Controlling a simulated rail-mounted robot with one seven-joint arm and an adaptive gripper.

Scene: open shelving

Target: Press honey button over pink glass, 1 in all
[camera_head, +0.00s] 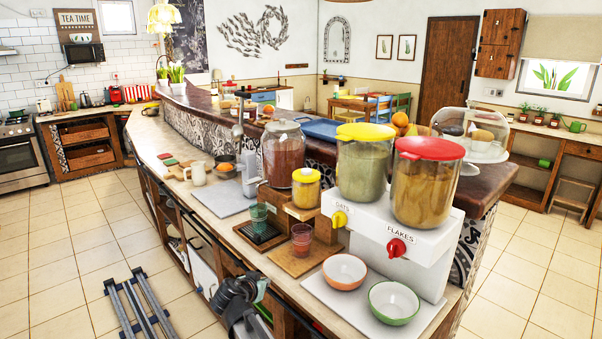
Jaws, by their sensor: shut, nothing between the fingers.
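A small pink glass (301,240) stands upright on a wooden board on the counter. Above and behind it, a yellow-lidded jar (306,190) of amber content sits on a brown wooden dispenser stand (327,229). No label naming honey can be read, and I cannot make out a button clearly at this size. A green glass (258,213) stands to the left on a dark tray. My gripper (259,286) is low at the counter's front edge, below and left of the pink glass and apart from it. It is shut and empty.
An orange bowl (345,271) and a green-rimmed bowl (393,303) stand right of the glass, below the white oats and flakes dispenser (380,240). A tall clear jar (284,152) stands behind. The tiled floor (75,240) at left is mostly clear.

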